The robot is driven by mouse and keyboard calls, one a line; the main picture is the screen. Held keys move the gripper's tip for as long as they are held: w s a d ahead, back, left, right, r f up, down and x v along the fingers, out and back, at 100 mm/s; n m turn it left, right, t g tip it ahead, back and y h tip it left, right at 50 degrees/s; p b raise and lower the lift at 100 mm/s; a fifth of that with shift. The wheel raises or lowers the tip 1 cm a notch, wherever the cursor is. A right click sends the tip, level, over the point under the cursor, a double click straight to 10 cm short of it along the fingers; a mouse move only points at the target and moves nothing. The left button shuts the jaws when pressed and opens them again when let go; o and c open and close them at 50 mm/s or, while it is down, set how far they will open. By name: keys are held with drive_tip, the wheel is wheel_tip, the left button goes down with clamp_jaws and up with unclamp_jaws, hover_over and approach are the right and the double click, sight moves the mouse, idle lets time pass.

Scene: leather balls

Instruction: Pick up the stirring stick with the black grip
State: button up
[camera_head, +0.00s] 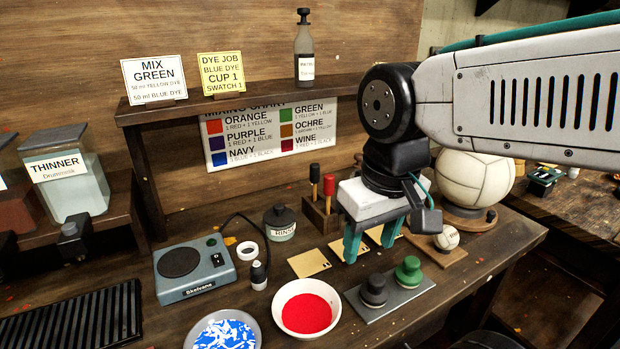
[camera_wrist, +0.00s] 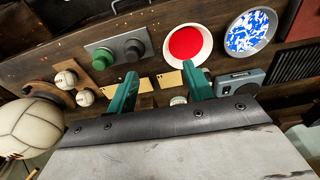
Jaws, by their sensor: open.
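The stirring stick with the black grip (camera_head: 314,173) stands upright in a small wooden holder (camera_head: 318,216) at the back of the bench. A stick with a red grip (camera_head: 329,184) stands close to its right in the same holder. My gripper (camera_head: 371,241) points down to the right of and in front of the holder, apart from both sticks. Its green fingers are open with nothing between them; they also show in the wrist view (camera_wrist: 160,74). I cannot make out the black-grip stick in the wrist view.
A grey plate (camera_head: 390,298) with a black and a green knobbed piece lies in front of my gripper. A bowl of red powder (camera_head: 305,308) stands left of it. A shelf (camera_head: 240,105) runs above the sticks at the back. A large white ball (camera_head: 474,180) sits right.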

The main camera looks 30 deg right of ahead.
drive_tip(key=w+r, duration=0.2)
drive_tip(key=w, duration=0.7)
drive_tip(key=m+t+h, duration=0.1)
drive_tip(key=m+t, duration=0.2)
hover_over(315, 165)
drive_tip(key=s, duration=0.2)
wheel_tip(315, 165, down, 4)
drive_tip(key=x, duration=0.7)
drive_tip(key=shift+s+a, duration=0.1)
drive_tip(key=shift+a, duration=0.1)
drive_tip(key=c, duration=1.1)
